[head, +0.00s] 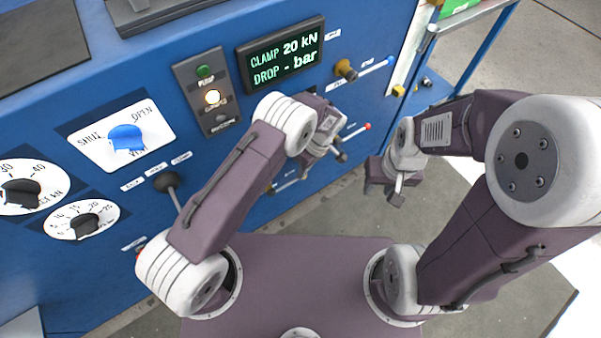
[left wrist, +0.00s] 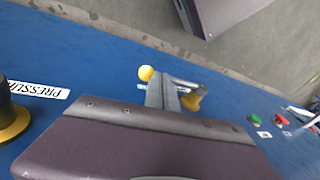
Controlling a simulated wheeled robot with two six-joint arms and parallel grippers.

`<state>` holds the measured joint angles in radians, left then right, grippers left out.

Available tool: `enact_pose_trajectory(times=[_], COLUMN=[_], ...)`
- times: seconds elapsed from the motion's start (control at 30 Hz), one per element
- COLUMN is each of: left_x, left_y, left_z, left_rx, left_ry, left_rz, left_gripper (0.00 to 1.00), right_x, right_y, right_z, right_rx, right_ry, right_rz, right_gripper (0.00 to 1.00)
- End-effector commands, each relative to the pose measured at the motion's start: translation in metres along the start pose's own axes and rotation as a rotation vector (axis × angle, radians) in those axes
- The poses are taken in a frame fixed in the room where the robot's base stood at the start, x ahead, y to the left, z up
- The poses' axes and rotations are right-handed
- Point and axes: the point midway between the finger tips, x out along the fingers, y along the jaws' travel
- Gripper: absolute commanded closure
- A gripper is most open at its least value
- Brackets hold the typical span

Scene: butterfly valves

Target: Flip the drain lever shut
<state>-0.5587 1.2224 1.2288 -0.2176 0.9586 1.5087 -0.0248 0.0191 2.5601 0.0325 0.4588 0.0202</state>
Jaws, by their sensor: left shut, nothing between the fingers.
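In the left wrist view, a lever with a yellow ball end (left wrist: 146,73) and a brass valve body (left wrist: 193,99) is on the blue panel; no readable label confirms it is the drain lever. My left gripper (left wrist: 166,94) is shut and empty close beside it, its fingers overlapping the lever in the picture; I cannot tell whether they touch. In the head view, my left gripper (head: 338,154) is low by the panel front, and the arm hides part of the valves. My right gripper (head: 397,190) hangs over the floor, away from the panel; its jaw state is unclear.
A blue selector knob (head: 126,138), gauges and a lit display (head: 283,54) are on the panel.

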Motion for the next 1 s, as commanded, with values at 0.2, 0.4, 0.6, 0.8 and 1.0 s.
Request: enact_pose_trajectory(times=[0.2, 0.4, 0.6, 0.8, 1.0], left_x=[-0.052, -0.072, -0.075, -0.075, -0.075], left_y=[-0.002, -0.003, -0.003, -0.003, -0.003], left_z=[-0.001, -0.002, -0.002, -0.002, -0.002], left_rx=[-0.002, -0.004, -0.005, -0.005, -0.005], left_ry=[0.008, 0.010, 0.011, 0.012, 0.012], left_rz=[0.011, 0.012, 0.012, 0.012, 0.012], left_gripper=[1.00, 1.00, 1.00, 1.00, 1.00], right_x=[-0.013, -0.017, -0.017, -0.017, -0.017], right_y=[0.000, 0.000, 0.000, 0.000, 0.000], right_z=[-0.001, -0.002, -0.002, -0.002, -0.002], right_rx=[0.000, 0.000, 0.000, 0.000, 0.000], right_ry=[0.000, 0.000, 0.000, 0.000, 0.000], right_rz=[0.000, 0.000, 0.000, 0.000, 0.000], right_gripper=[0.64, 0.64, 0.64, 0.64, 0.64])
